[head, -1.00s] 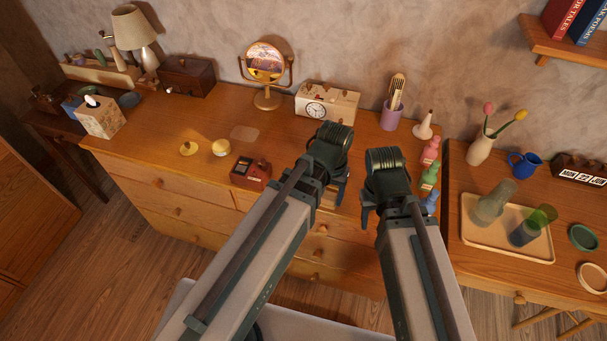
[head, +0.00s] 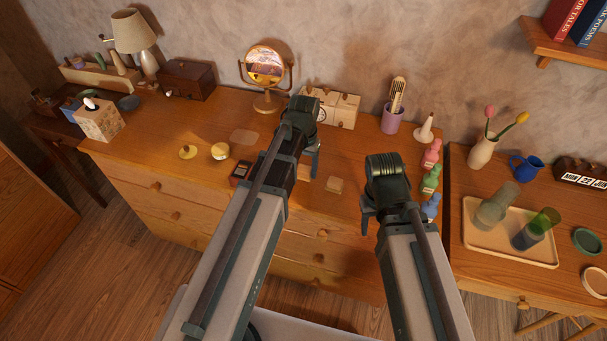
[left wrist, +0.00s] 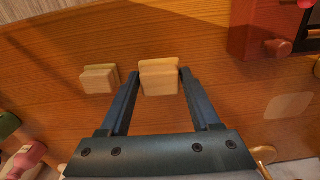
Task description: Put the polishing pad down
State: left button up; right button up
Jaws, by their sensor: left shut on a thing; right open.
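The polishing pad (left wrist: 160,78), a small pale wooden block with a lighter layer, is between the fingers of my left gripper (left wrist: 158,74) in the left wrist view. That gripper is shut on it, low over the dresser top; I cannot tell whether the pad touches the wood. In the head view my left gripper (head: 312,168) largely hides the pad. A similar pale block (head: 334,184) sits on the dresser just to the right, also seen in the left wrist view (left wrist: 99,80). My right gripper (head: 370,212) is open and empty near the dresser's front right.
A dark red box (head: 240,172) stands left of my left gripper. Bottles (head: 430,180) line the dresser's right edge. A clock (head: 340,108), mirror (head: 265,65) and purple cup (head: 391,118) stand behind.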

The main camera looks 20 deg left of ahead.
aim_at(303, 175)
pick_arm(q)
notch_tip(303, 175, down, 3)
jog(key=b, duration=0.3)
jog(key=shift+w+a+f, duration=0.1)
jog(key=shift+w+f, duration=0.05)
jog(key=shift+f, duration=0.05)
jog(key=shift+r, duration=0.15)
jog(key=o, duration=1.2)
jog(key=shift+f, duration=0.2)
notch_tip(303, 175, up, 14)
jog(key=p, duration=1.4)
jog(key=s+d+m+y, duration=0.1)
jog(key=s+d+m, duration=0.2)
jog(key=s+d, duration=0.7)
jog(key=s, duration=0.4)
jog(key=shift+s+d+b, duration=0.2)
jog(key=shift+d+b, duration=0.1)
